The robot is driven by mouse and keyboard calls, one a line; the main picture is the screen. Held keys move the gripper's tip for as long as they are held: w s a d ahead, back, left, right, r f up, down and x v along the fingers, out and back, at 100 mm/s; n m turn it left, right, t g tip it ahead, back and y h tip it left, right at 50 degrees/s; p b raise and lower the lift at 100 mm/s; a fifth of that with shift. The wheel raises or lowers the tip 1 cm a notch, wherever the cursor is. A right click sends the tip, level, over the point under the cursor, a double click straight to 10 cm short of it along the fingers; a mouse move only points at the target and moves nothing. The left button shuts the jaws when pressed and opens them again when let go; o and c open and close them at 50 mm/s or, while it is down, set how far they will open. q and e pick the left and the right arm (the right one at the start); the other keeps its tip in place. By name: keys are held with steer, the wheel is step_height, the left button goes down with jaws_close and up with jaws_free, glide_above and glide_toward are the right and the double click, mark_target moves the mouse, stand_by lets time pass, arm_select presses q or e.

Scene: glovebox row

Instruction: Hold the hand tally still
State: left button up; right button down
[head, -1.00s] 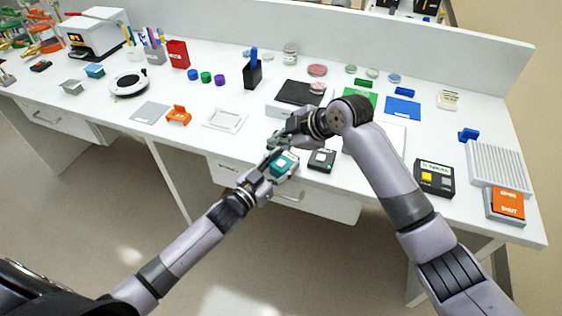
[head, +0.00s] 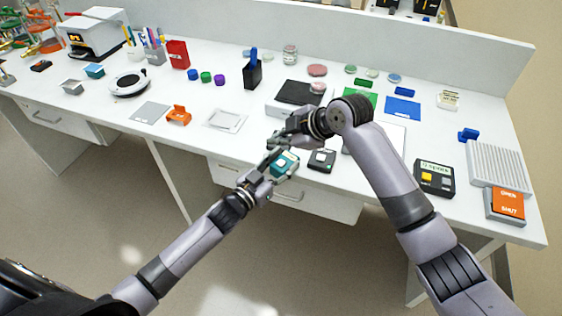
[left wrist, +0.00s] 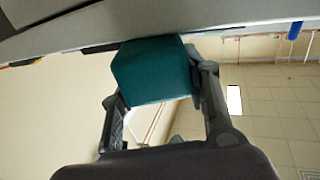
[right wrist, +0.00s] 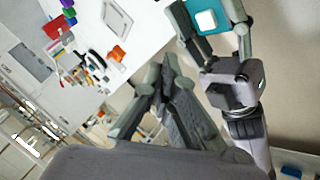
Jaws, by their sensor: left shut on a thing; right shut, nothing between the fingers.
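The hand tally is a teal block with a pale square button on top; in the head view the hand tally (head: 284,165) is at the bench's front edge. My left gripper (head: 270,176) is shut on it from the front left. In the left wrist view the teal body (left wrist: 152,72) sits between the two fingers. The right wrist view shows the hand tally (right wrist: 205,20) at the top with the left fingers on both sides. My right gripper (right wrist: 172,88) is shut and empty, apart from the tally; in the head view it is close above it (head: 274,143).
A small dark device (head: 322,160) lies on the bench just right of the tally. A white tray (head: 225,119) and an orange holder (head: 179,115) lie to the left. A black timer box (head: 434,178) stands further right. A drawer (head: 300,197) is below the bench edge.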

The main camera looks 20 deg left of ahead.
mark_target(280, 165)
step_height(280, 165, up, 4)
steer(key=shift+f, duration=0.1)
steer(key=shift+f, duration=0.1)
steer(key=shift+f, duration=4.35)
steer(key=shift+f, duration=0.4)
steer(key=shift+f, duration=0.4)
steer(key=shift+r, duration=0.85)
